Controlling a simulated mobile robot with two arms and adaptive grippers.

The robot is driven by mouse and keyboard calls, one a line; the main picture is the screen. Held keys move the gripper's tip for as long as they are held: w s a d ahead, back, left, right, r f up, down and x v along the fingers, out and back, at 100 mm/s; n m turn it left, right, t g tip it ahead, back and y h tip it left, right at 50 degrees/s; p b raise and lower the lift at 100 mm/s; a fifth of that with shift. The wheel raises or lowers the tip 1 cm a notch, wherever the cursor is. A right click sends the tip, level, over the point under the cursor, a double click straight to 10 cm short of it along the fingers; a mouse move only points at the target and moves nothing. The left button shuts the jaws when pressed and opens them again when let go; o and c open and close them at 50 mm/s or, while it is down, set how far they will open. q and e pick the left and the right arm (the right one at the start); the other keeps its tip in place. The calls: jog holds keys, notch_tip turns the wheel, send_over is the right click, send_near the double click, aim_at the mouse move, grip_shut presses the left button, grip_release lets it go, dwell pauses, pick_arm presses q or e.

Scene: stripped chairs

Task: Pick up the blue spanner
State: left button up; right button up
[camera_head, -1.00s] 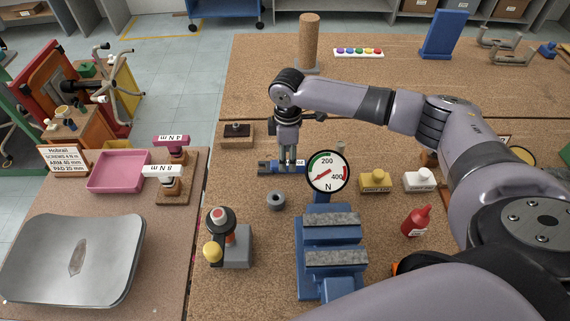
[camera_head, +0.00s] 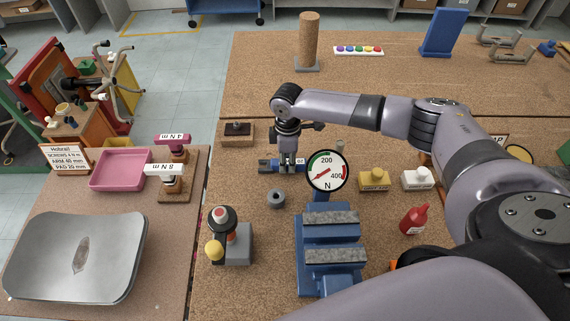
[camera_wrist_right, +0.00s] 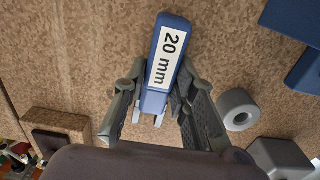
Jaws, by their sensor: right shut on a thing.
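The blue spanner (camera_head: 266,166) is on the brown workbench, left of the round dial gauge. In the right wrist view the spanner (camera_wrist_right: 172,25) carries a white label reading "20 mm", and its two prongs point toward the wrist. My right gripper (camera_head: 288,166) is above the spanner, pointing down. In the right wrist view the right gripper (camera_wrist_right: 162,78) has a finger on each side of the spanner's labelled part and is shut on it. I cannot tell whether the spanner touches the bench. My left gripper is not in view.
A dial gauge (camera_head: 326,172) and blue vise (camera_head: 331,222) stand to the right and nearer. A grey ring (camera_head: 276,198) lies just in front. A dark-topped block (camera_head: 237,133) is behind left. Yellow (camera_head: 374,180) and white (camera_head: 418,179) containers stand right.

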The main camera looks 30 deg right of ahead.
grip_shut()
jog(key=shift+r, duration=0.1)
dwell(0.6)
